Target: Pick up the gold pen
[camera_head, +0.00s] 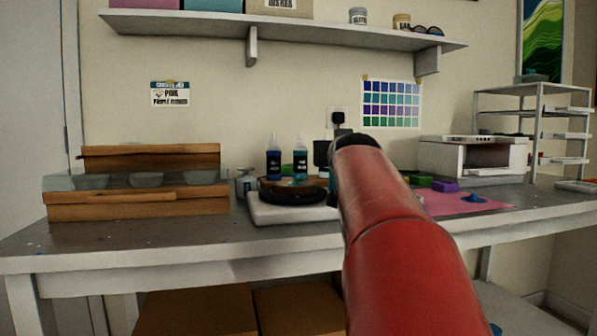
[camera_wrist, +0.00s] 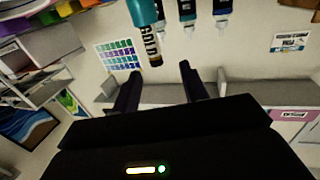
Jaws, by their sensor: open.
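A pen marked GOLD (camera_wrist: 149,38), with a teal part, a pale label and a dark tip, shows at the top of the wrist view. It appears upside down there, and its upper end is cut off by the frame edge. My gripper (camera_wrist: 158,80) is open, its two dark fingers apart with nothing between them. The pen lies beyond the fingertips, a little left of their middle, and does not touch them. In the head view my red arm hides the gripper, and I cannot make out the pen.
Dark bottles (camera_head: 274,164) stand at the table's back, behind a white slab with a black disc (camera_head: 293,193). A wooden rack (camera_head: 140,205) is at left. A pink mat (camera_head: 468,203) and a white box unit (camera_head: 473,157) are at right. A shelf (camera_head: 300,30) overhangs.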

